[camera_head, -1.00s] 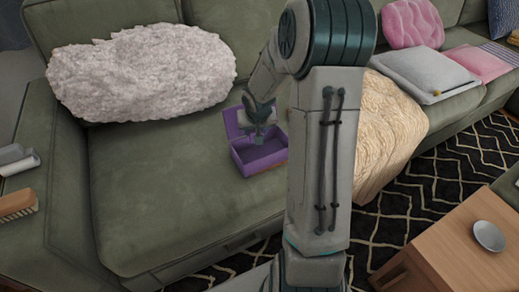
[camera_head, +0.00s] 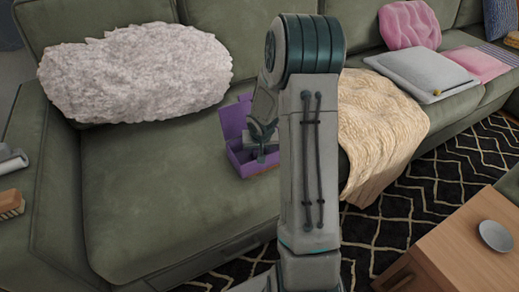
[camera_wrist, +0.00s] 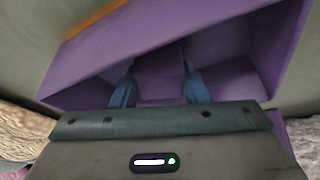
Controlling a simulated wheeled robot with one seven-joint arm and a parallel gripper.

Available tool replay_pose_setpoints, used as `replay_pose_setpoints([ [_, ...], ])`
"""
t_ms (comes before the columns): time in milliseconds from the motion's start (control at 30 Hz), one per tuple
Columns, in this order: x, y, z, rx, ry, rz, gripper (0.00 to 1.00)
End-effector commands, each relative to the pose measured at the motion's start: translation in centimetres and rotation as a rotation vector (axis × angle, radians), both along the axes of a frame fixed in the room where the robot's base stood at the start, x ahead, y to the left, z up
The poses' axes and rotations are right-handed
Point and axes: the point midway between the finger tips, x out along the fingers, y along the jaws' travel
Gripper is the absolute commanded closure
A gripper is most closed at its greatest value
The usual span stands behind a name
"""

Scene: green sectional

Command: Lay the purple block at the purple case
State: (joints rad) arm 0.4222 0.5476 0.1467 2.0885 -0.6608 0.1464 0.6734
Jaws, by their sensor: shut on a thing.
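The purple case (camera_head: 233,118) stands with its lid up on the green sofa seat, left of my arm. My gripper (camera_head: 261,150) points down at the case's opening and hides part of its inside. In the wrist view, my gripper (camera_wrist: 160,88) has its blue fingers shut on the purple block (camera_wrist: 159,72). The block is within the outline of the purple case (camera_wrist: 130,42), whose walls surround it in the picture. I cannot tell whether the block touches the case floor. In the head view, I cannot make out the block.
A white fluffy cushion (camera_head: 135,72) lies against the sofa back at left. A cream blanket (camera_head: 375,125) hangs over the seat to the right. A brush (camera_head: 10,204) is on the left armrest. A wooden table (camera_head: 455,240) with a small dish (camera_head: 495,236) stands at lower right.

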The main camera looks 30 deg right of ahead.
Motion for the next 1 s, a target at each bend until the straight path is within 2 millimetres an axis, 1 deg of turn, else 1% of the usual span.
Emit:
replay_pose_setpoints([
  [67, 0.0, 0.0, 0.1, 0.000, 0.000, 0.000, 0.82],
  [200, 0.0, 0.0, -0.4, 0.000, 0.000, -0.001, 0.82],
  [233, 0.0, 0.0, -0.3, 0.000, 0.000, -0.001, 0.54],
  [300, 0.0, 0.0, -0.2, 0.000, 0.000, -0.001, 0.38],
  [567, 0.0, 0.0, -0.2, 0.000, 0.000, 0.000, 0.38],
  [667, 0.0, 0.0, 0.2, 0.000, 0.000, 0.000, 0.38],
  [767, -0.4, 0.1, 1.5, 0.000, -0.001, -0.001, 0.38],
  [1000, -2.3, 0.8, 6.5, -0.001, -0.002, -0.002, 0.38],
])
